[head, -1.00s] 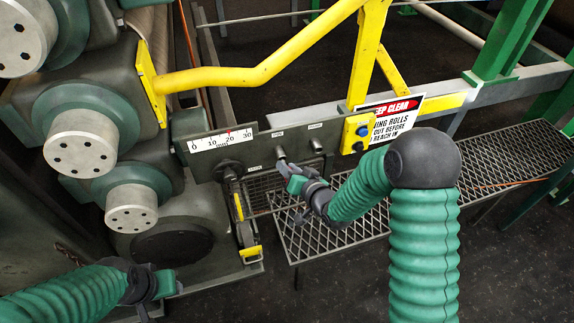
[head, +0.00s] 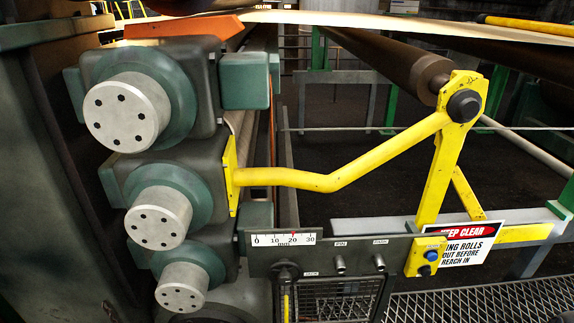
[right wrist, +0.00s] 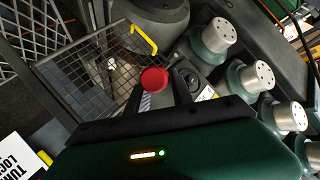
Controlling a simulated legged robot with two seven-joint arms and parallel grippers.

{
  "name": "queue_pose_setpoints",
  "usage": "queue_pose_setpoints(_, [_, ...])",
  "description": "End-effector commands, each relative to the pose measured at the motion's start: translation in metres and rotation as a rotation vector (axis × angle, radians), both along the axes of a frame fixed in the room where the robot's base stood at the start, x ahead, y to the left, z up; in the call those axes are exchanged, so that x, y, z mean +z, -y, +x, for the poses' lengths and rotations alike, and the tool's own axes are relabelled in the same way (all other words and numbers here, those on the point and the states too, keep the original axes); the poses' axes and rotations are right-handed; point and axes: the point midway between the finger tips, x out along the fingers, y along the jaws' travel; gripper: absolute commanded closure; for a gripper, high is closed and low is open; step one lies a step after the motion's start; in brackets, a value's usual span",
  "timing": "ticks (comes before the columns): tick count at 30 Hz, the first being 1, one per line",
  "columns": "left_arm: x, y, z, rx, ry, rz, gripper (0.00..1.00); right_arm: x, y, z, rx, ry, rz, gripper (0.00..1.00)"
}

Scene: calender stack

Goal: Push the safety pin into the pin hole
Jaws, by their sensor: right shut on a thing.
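In the right wrist view my right gripper (right wrist: 160,90) is shut on a round red knob (right wrist: 154,80), which looks like the head of the safety pin. The pin's shaft is hidden behind the knob. In the head view a dark panel (head: 258,266) carries a metal socket under the label PIN (head: 340,263) and another socket under a second label (head: 379,262). I cannot tell whether the pin's tip is in a hole or apart from it. Neither gripper shows in the head view, and my left gripper is in no current view.
A yellow lever arm (head: 300,180) crosses above. A blue-button box (head: 426,257) and KEEP CLEAR sign (head: 460,244) stand right. Roll ends (head: 127,113) fill the left. A wire basket (right wrist: 85,70) lies beside the gripper.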

Motion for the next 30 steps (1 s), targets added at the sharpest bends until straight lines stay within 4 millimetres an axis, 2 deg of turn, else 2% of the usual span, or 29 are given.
queue_pose_setpoints(3, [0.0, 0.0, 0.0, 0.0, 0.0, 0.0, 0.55, -0.005, 0.001, -0.028, 0.077, 0.001, 0.001, 1.0])
queue_pose_setpoints(5, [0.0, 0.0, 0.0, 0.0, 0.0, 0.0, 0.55, -0.007, 0.0, -0.035, 0.102, 0.001, -0.001, 1.0])
queue_pose_setpoints(8, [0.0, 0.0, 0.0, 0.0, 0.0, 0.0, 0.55, -0.007, -0.001, -0.039, 0.114, 0.001, -0.002, 1.0])
queue_pose_setpoints(11, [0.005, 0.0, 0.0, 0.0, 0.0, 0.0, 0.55, -0.002, -0.003, -0.034, 0.101, -0.005, 0.006, 1.0])
queue_pose_setpoints(14, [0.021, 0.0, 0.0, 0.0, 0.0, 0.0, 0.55, 0.015, -0.009, -0.016, 0.036, -0.033, 0.046, 1.0])
queue_pose_setpoints(18, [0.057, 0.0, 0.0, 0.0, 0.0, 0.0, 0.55, 0.047, -0.019, 0.03, -0.155, -0.104, 0.168, 1.0])
queue_pose_setpoints(21, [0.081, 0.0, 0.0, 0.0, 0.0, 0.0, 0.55, 0.064, -0.024, 0.061, -0.317, -0.147, 0.279, 1.0])
queue_pose_setpoints(26, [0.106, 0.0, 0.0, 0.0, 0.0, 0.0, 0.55, 0.071, -0.025, 0.091, -0.523, -0.172, 0.429, 1.0])
queue_pose_setpoints(30, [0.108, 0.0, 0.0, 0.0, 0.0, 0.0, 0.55, 0.067, -0.023, 0.099, -0.589, -0.17, 0.476, 1.0])
